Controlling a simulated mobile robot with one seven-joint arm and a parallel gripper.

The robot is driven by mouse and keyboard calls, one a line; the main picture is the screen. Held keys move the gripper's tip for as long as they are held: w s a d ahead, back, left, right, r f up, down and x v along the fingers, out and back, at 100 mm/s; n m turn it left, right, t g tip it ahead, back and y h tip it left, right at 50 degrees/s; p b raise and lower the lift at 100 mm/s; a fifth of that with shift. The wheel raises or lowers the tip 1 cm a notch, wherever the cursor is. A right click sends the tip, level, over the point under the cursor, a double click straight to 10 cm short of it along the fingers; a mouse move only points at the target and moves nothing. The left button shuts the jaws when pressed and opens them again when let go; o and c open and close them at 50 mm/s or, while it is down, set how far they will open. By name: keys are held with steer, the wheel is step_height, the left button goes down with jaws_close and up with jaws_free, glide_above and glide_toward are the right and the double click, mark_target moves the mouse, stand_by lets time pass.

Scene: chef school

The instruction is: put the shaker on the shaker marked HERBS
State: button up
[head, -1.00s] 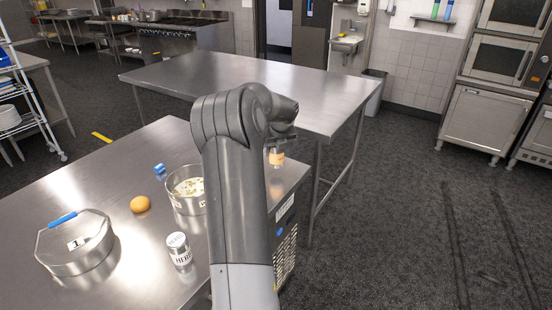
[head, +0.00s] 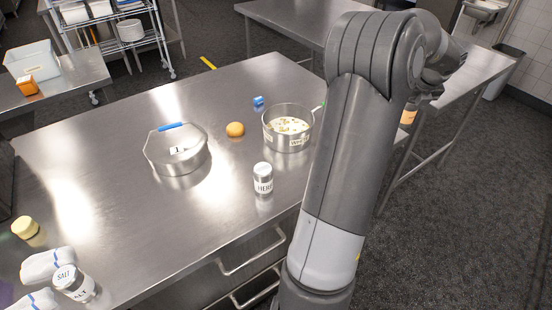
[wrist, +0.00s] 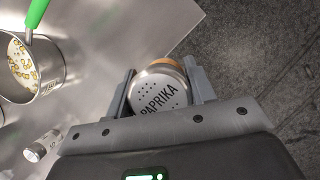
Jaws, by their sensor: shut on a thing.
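The HERBS shaker (head: 263,180), silver-topped with a white label, stands upright on the steel table (head: 110,150), left of my arm. In the wrist view a shaker with a partly legible label (wrist: 42,147), probably the same one, is at lower left. My gripper (wrist: 160,86) is shut on a shaker with a holed silver lid marked PAPRIKA (wrist: 158,92). An orange part of the held shaker (head: 408,117) shows below my arm's end in the head view, off to the right of the HERBS shaker. My fingers are mostly hidden there.
A pot (head: 289,140) with pale contents stands behind the HERBS shaker. A lidded pan (head: 178,158), an orange ball-like item (head: 235,129) and a small blue item (head: 258,101) are nearby. A SALT shaker (head: 75,284) and striped cloths (head: 48,263) are front left.

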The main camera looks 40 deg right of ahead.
steer(key=w+a+r+n+g+y, duration=0.1)
steer(key=a+r+n+y, duration=0.25)
steer(key=a+n, duration=1.05)
steer(key=w+a+r+n+y, duration=0.1)
steer(key=a+r+n+y, duration=0.3)
steer(key=a, duration=1.9)
steer(key=h, duration=0.2)
glide_above(260, 169)
step_height(260, 169, down, 6)
steer(key=shift+f+y, duration=0.35)
steer(key=shift+f, duration=1.45)
steer(key=shift+f, duration=0.1)
steer(key=o, duration=1.1)
steer(key=shift+d, duration=0.1)
